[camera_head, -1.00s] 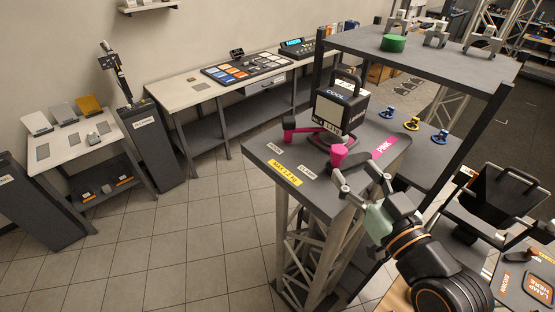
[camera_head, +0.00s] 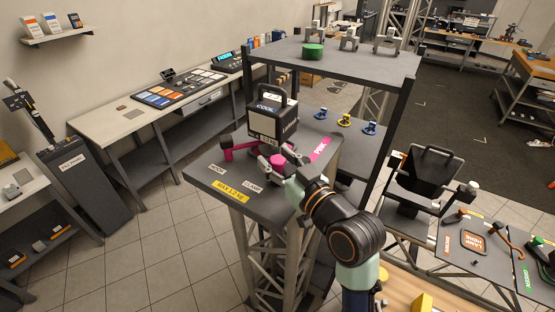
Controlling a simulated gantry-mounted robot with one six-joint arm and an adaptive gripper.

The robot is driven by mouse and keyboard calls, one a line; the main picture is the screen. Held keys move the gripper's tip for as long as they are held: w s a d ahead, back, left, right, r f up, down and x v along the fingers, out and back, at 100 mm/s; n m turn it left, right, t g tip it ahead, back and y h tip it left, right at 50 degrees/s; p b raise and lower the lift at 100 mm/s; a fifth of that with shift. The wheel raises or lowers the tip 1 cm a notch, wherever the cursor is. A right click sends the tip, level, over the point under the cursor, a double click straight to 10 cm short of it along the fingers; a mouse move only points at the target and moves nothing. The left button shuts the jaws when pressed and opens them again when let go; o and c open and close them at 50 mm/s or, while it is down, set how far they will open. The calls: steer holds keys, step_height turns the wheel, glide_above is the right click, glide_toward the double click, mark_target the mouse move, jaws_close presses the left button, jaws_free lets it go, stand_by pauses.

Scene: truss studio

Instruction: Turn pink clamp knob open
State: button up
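The pink clamp knob (camera_head: 277,160) sits on the grey top of the truss tower (camera_head: 212,167), just in front of the black lamp block marked "COOL" (camera_head: 272,122). A pink lever arm (camera_head: 228,153) sticks out to the left of the block. My gripper (camera_head: 276,157) reaches in from the lower right. Its fingers are at the knob, one on each side as seen here, and partly hide it. I cannot tell whether the fingers touch or press the knob.
A raised grey shelf (camera_head: 350,62) on dark posts stands behind the tower, with a green puck (camera_head: 313,51) on it. A black hopper-like lamp (camera_head: 428,178) stands at the right.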

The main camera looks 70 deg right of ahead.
jaws_close()
steer(key=shift+r+m+h+p, duration=0.1)
steer(key=shift+m+h+p, duration=0.2)
steer(key=shift+p, duration=0.1)
steer(key=shift+m+g+h+p, duration=0.4)
steer(key=shift+m+g+h, duration=0.1)
steer(key=shift+g+h, duration=0.25)
steer(key=shift+o, duration=1.9)
jaws_free()
